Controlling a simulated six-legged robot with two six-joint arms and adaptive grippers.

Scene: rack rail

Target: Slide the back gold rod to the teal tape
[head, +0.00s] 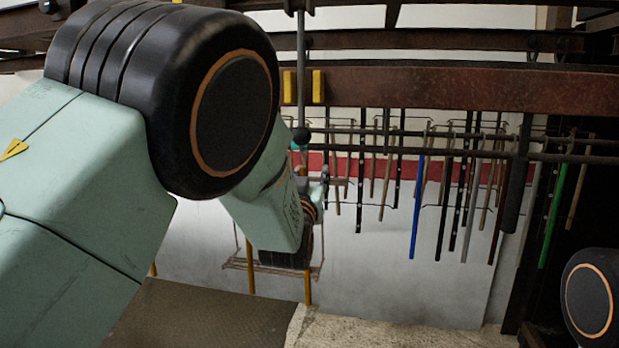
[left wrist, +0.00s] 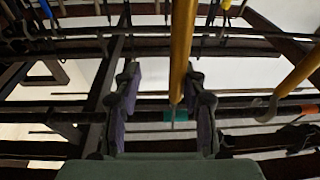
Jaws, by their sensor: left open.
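A gold rod (left wrist: 182,50) runs between the two fingers of my left gripper (left wrist: 162,108) in the left wrist view. The fingers stand apart, with a gap to the rod on the left side; I cannot tell whether the right finger touches it. The teal tape (left wrist: 176,115) is on a dark rail by the rod's hook end, partly covered by it. A second gold rod (left wrist: 296,75) with a pale hook is at the right. In the head view my left gripper (head: 314,178) is partly hidden by its arm, near a small teal patch (head: 296,146). My right gripper is out of view.
Orange tape (left wrist: 309,109) shows on the rail near the second rod. Many dark rods, a blue rod (head: 416,210) and a green rod (head: 553,215) hang to the right. A rusty beam (head: 470,90) crosses above. A wire shelf (head: 240,266) sits below the gripper.

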